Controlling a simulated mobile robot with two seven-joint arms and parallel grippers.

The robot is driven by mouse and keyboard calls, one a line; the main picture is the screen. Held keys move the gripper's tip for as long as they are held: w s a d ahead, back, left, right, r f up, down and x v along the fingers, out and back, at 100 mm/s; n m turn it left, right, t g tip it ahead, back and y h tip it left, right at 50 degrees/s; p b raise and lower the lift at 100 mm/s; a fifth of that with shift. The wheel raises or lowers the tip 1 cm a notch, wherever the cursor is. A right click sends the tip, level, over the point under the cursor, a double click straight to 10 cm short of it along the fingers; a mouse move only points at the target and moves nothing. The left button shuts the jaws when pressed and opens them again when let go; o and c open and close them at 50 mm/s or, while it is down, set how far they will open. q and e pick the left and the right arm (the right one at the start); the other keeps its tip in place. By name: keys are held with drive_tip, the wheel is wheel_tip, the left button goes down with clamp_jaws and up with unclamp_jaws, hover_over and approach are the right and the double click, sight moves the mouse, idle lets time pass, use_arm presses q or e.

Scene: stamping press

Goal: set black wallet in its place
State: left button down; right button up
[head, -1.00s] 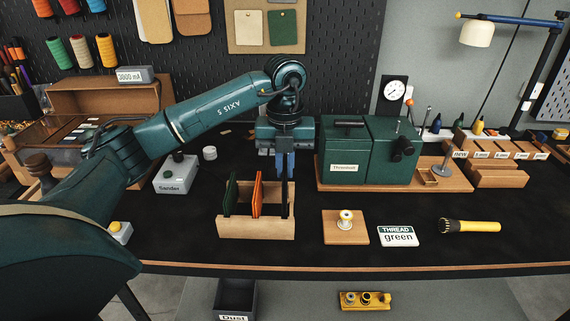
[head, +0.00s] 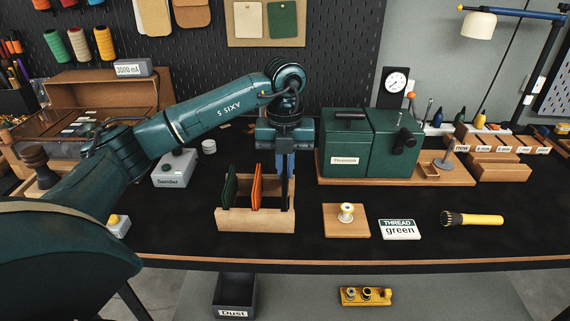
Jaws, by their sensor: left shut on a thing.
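A wooden rack (head: 256,219) stands on the dark bench at centre, holding a green wallet (head: 230,187) at its left and an orange wallet (head: 257,187) in its middle, both upright. My left gripper (head: 284,165) points down over the right part of the rack. It is shut on the black wallet (head: 284,197), a thin dark upright edge at the rack's right slot. The wallet's lower part is behind the rack's front wall, so I cannot tell whether it touches the bottom. My right gripper is not in view.
A green machine (head: 372,146) on a wooden base stands right of the gripper. A thread spool on a wooden block (head: 346,228) and a "THREAD green" card (head: 399,229) lie right of the rack. A grey sander box (head: 174,170) stands to the left. The front bench strip is clear.

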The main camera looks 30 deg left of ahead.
use_arm(q)
drive_tip(key=shift+f+b, duration=0.8)
drive_tip(key=shift+f, duration=0.6)
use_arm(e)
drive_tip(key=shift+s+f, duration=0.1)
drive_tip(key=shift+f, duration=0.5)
use_arm(q)
drive_tip(key=c, duration=1.5)
unclamp_jaws()
drive_tip(key=shift+o, duration=0.2)
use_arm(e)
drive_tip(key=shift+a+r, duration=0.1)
